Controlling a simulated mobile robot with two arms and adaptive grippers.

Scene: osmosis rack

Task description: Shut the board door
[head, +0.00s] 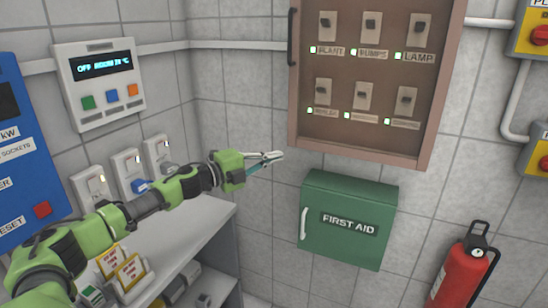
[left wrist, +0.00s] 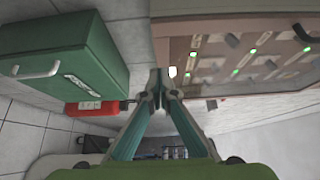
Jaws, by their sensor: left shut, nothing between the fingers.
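The brown-framed board (head: 428,120) hangs on the tiled wall in the head view, with two rows of switches and lit green lamps. A dark upright handle (head: 291,38) is at its left edge. I cannot tell for sure whether its door is shut or slightly ajar. The board also fills the upper right of the left wrist view (left wrist: 185,52). My left gripper (head: 276,157) is shut and empty, just left of and below the board's lower left corner. It also shows in the left wrist view (left wrist: 160,82). My right gripper is not in view.
A green first aid box (head: 345,245) hangs just below the board. A red fire extinguisher (head: 461,272) is at lower right. A display panel (head: 98,85) and wall sockets are at left, above a white shelf (head: 185,235).

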